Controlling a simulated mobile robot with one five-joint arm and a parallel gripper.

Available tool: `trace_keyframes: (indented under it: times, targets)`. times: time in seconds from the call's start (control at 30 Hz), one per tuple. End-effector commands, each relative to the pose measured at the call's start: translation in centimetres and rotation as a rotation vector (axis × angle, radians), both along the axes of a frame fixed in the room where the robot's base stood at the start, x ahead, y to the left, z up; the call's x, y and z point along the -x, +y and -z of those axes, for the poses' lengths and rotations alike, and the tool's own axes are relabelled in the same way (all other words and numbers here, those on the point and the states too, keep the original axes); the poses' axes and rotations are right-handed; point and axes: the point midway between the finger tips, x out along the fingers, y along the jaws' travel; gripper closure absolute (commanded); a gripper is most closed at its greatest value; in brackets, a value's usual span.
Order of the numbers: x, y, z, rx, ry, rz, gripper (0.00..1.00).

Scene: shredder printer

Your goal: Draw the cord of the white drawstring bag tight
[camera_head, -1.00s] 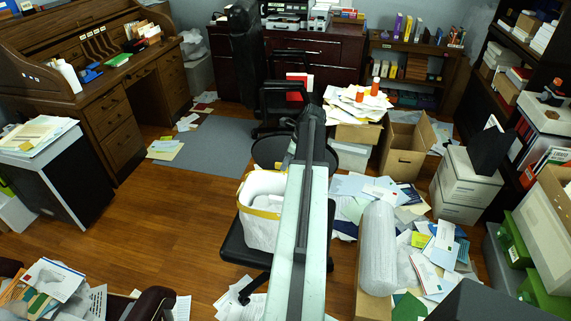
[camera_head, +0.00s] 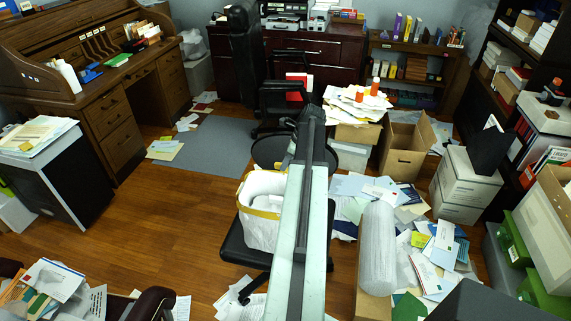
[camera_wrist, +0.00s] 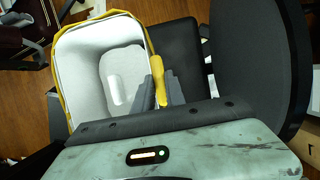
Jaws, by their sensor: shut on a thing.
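The white drawstring bag (camera_head: 262,222) stands on a black chair seat in the head view, partly hidden by my arm. In the wrist view the bag (camera_wrist: 66,72) is seen from above with its mouth wide open and its pale inside showing. The yellow cord (camera_wrist: 112,13) runs around its rim. My gripper (camera_wrist: 160,91) is at the right side of the bag's rim, shut on a yellow piece of the cord (camera_wrist: 157,68) that sticks out between the fingers. In the head view my gripper is hard to make out behind the arm.
The black chair seat (camera_wrist: 177,50) lies under and right of the bag. A large dark round shape (camera_wrist: 255,62) is close on the right in the wrist view. Papers (camera_head: 430,240) and an upright white roll (camera_head: 378,248) are right of my arm. The wooden floor at left is mostly clear.

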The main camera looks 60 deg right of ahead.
Motion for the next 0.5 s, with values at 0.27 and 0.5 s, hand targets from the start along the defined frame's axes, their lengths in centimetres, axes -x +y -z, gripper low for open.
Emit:
trace_keyframes:
  times: [0.27, 0.5]
  targets:
    - [1.5, 4.7, -4.2, -0.002, 0.002, -0.002, 1.0]
    - [3.0, 9.3, -7.7, -0.002, 0.002, -0.002, 1.0]
